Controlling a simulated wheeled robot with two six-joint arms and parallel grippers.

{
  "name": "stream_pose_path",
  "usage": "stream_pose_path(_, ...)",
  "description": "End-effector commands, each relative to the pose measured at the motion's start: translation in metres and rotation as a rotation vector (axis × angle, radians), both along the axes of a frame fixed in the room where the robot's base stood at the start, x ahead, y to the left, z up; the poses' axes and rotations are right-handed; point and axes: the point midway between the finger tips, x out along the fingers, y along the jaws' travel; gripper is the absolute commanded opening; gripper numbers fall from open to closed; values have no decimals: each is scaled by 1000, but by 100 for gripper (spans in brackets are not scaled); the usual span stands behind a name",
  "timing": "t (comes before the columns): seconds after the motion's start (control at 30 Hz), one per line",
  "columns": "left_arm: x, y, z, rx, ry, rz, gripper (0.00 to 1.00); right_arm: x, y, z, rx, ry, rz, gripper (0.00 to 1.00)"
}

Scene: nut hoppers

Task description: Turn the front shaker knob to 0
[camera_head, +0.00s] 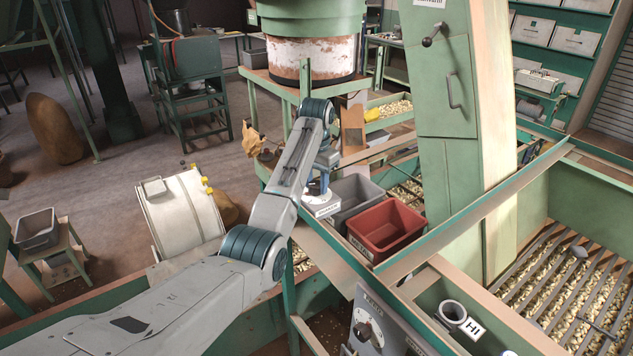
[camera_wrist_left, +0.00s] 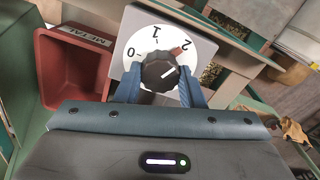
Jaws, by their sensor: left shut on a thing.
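In the left wrist view a black round knob (camera_wrist_left: 154,73) sits on a white dial (camera_wrist_left: 140,37) marked 0, 1 and 2. A white line on the knob points up and right, toward the side of the 2, where a red mark lies. My left gripper (camera_wrist_left: 160,82) is shut on the knob, one blue finger at each side. In the head view my left gripper (camera_head: 323,178) reaches down to a small light box (camera_head: 321,206); the knob is hidden there. Another dial (camera_head: 368,325) with a knob is on a grey panel at the bottom. My right gripper is not in view.
A red bin (camera_head: 386,228) and a grey bin (camera_head: 352,197) stand close to the right of my left gripper. A green and cream column (camera_head: 455,130) rises further right. Nuts lie on a slatted bed (camera_head: 560,285) at the right.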

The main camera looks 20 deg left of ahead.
Motion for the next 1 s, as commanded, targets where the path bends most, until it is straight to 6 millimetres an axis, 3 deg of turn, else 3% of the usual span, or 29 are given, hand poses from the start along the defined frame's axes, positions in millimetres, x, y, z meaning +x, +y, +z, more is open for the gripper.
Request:
stream_pose_path(0.27, 0, 1, 1, 1, 1, 174, 12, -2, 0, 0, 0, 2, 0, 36)
stream_pose_path(1.0, 0, 0, 1, 2, 1, 873, 12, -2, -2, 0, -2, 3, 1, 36)
